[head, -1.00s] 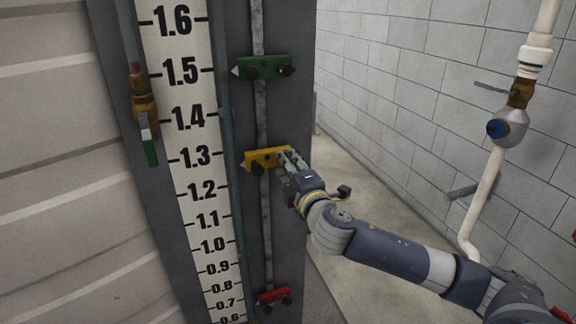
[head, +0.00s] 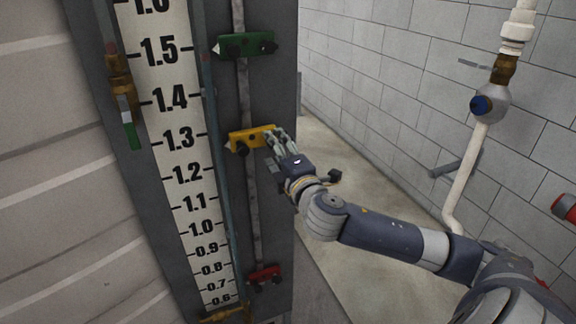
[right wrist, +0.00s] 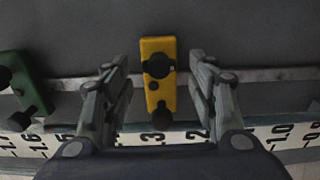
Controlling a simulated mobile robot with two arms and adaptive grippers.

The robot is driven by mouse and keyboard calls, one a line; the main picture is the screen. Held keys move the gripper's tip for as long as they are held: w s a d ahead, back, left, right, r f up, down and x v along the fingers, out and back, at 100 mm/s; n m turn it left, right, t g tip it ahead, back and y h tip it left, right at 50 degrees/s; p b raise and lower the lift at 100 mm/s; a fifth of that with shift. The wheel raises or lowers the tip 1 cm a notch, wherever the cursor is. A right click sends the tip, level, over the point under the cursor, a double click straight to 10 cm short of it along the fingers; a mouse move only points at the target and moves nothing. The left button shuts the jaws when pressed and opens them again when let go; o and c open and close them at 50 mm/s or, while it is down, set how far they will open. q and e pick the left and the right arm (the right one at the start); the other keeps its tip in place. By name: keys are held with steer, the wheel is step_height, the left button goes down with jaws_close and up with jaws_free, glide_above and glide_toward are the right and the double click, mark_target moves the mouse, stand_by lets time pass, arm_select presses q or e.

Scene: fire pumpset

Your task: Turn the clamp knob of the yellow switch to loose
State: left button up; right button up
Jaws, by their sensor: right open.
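The yellow switch (head: 251,138) is clamped to the vertical rail beside the 1.3 mark of the scale in the head view. In the right wrist view the yellow switch (right wrist: 150,92) lies between my fingers, with a large black knob (right wrist: 158,66) on its face and a smaller black knob (right wrist: 160,113) nearer the scale. My right gripper (head: 277,135) is at the switch's right end in the head view and hides part of it. In the right wrist view the right gripper (right wrist: 160,64) is open, one finger on each side of the switch, with visible gaps. My left gripper is not in view.
A green switch (head: 246,46) is above and a red switch (head: 263,275) below on the same rail (head: 252,200). The numbered scale (head: 183,160) runs left of it. A white pipe with a valve (head: 492,104) stands at the right wall. Floor space behind my arm is clear.

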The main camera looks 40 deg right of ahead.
steer(key=v, duration=0.9)
steer(key=shift+s+a, duration=0.15)
steer(key=shift+s, duration=0.2)
